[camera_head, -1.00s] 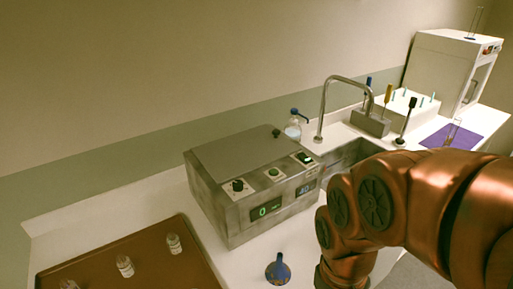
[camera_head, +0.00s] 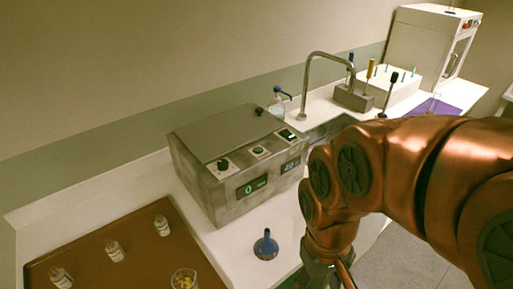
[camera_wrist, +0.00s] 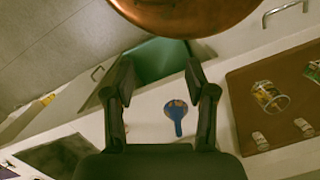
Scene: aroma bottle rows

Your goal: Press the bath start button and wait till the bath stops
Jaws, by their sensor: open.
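The bath (camera_head: 225,180) is a grey metal box with a closed lid on the white counter, left of my arm in the head view. Its sloped top edge carries a black knob (camera_head: 223,164), a round green button (camera_head: 258,151) and a dark switch with a lit green mark (camera_head: 287,135). A green display (camera_head: 252,186) on its front reads 0, and a second display (camera_head: 291,164) sits to its right. My gripper (camera_wrist: 160,100) is open and empty in the wrist view, above the counter's front edge and apart from the bath. Its fingertips are out of the head view.
A brown tray (camera_head: 130,268) holds vials and a beaker (camera_head: 184,279). A sink with a tap (camera_head: 307,85) lies right of the bath.

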